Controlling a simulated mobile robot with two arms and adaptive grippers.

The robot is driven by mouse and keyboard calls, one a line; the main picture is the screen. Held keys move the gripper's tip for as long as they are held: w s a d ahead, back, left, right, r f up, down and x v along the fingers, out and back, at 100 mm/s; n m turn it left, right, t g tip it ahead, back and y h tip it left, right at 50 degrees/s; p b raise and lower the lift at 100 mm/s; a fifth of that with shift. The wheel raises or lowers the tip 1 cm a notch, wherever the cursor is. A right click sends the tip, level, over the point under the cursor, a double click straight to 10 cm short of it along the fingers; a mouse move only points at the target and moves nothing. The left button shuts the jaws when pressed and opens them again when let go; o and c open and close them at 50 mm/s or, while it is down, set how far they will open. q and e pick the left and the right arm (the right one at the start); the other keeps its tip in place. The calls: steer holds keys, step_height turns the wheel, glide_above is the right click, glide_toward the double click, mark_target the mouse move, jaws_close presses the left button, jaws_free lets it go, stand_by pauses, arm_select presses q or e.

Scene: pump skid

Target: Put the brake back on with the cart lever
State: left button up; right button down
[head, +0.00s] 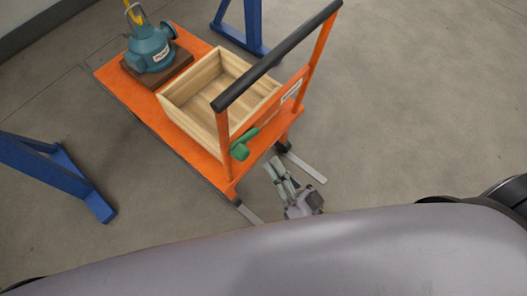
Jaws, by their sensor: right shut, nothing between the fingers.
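The orange cart (196,140) stands in front of me, with a black push handle (280,52) on orange uprights. The green cart lever (242,146) sits low at the handle frame's near-left upright, its knob toward me and its bar pointing up to the right. My right gripper (273,165) is just below and right of the lever, close to the cart's near end. It is shut with nothing in it and appears apart from the lever. My left gripper does not show. Whether the brake is engaged cannot be told.
An open wooden crate (173,99) and a blue-green pump part (150,48) on a brown block stand on the cart. Blue steel legs stand on the left (62,172) and at the back (252,25). The floor (420,110) at the right is clear.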

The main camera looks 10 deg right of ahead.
steer(key=shift+v, duration=1.05)
steer(key=shift+w+d, duration=0.1)
steer(key=s+d+f+n+g+h+p, duration=0.1)
steer(key=d+f+g+h, duration=0.25)
steer(key=f, duration=0.95)
steer(key=s+d+f+n+g+h+p, duration=0.1)
steer(key=d+f+g+h, duration=0.3)
steer(key=f, duration=0.9)
steer(key=s+d+f+g+h, duration=0.1)
steer(key=s+d+f+g, duration=0.2)
steer(key=s+f+g, duration=0.2)
steer(key=s+d+f+n+g+h+p, duration=0.1)
steer(key=s+d+f+g, duration=0.1)
steer(key=s+f+g, duration=0.4)
steer(key=s+f, duration=0.5)
steer(key=s, duration=0.4)
steer(key=shift+s+d+f+n, duration=0.25)
steer(key=shift+d+f+n, duration=0.05)
steer(key=shift+d, duration=0.05)
